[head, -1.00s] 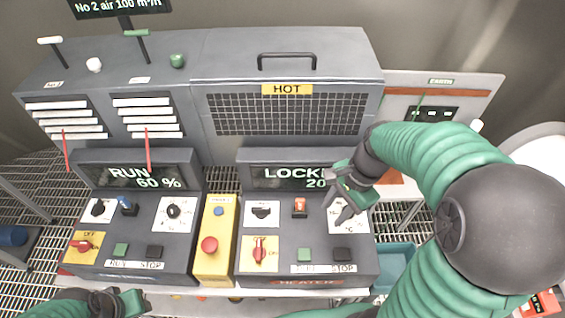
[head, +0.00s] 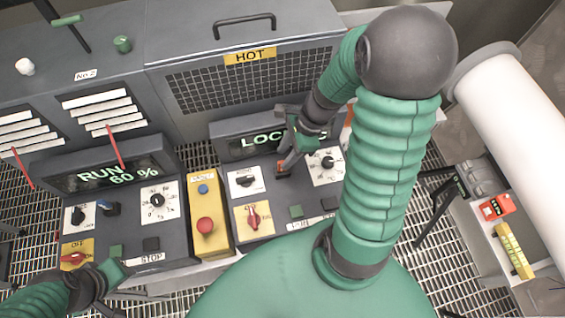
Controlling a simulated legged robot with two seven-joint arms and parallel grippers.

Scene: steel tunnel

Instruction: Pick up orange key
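The orange key (head: 282,167) is upright in its switch on the right-hand HEATER panel, under the display reading "LOC…". It is mostly covered by my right gripper (head: 286,160). The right fingertips are at the key, pointing down toward the panel. I cannot tell whether they touch it or are closed on it. My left gripper (head: 132,297) is low at the left, in front of the left panel, with its fingers apart and empty.
A yellow box with a red button (head: 205,225) stands between the panels. A red rotary switch (head: 253,216) and a dial (head: 327,163) are near the key. The HOT grille (head: 250,75) rises behind. A white pipe (head: 520,120) is at the right.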

